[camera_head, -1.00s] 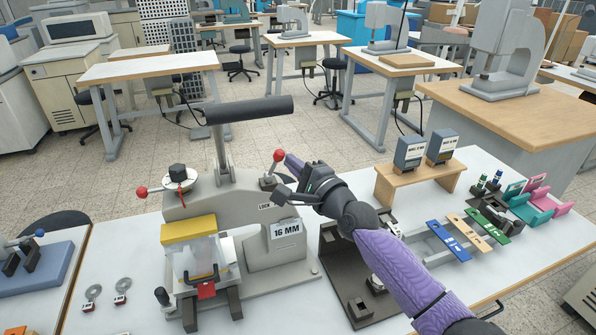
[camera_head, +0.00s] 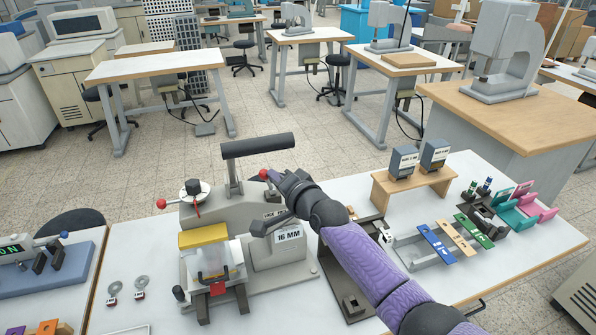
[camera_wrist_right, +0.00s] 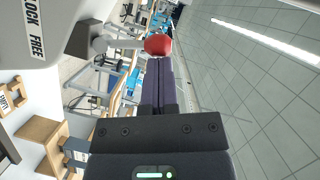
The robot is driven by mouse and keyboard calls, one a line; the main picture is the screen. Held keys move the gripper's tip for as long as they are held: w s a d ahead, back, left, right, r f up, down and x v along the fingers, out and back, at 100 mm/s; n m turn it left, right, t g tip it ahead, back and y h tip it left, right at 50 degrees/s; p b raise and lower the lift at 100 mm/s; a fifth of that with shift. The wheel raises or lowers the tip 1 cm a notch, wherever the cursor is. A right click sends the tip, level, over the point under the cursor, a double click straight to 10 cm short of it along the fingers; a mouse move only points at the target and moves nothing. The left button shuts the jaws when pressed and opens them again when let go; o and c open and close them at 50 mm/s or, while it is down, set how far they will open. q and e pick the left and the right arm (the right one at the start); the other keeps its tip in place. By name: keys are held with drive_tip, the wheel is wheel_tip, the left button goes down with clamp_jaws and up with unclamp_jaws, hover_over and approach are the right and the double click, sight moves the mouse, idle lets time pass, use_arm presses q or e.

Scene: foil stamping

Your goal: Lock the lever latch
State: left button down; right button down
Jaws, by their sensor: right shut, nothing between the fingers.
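The lever latch is a short grey lever with a red ball knob (camera_head: 263,174) on top of the grey press (camera_head: 225,213). The knob also shows in the right wrist view (camera_wrist_right: 157,45), with the lever running left to a dark block beside a LOCK/FREE label (camera_wrist_right: 33,27). My right gripper (camera_head: 272,177) is shut and empty, with its fingertips at the knob's right side. In the right wrist view the closed fingers (camera_wrist_right: 160,75) end right at the knob; I cannot tell whether they touch. The lever's base is partly hidden by my gripper in the head view. My left gripper is not in view.
The press has a wide dark handle bar (camera_head: 257,145) above and a second red-knobbed lever (camera_head: 161,203) at left. A wooden stand (camera_head: 412,181) holds two dark blocks at right. Coloured bars (camera_head: 437,243) lie on a rack.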

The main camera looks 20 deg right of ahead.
drive_tip(key=shift+w+a+n+p, duration=0.1)
drive_tip(key=shift+a+n+p, duration=0.25)
drive_tip(key=shift+n+p, duration=0.25)
idle(0.3)
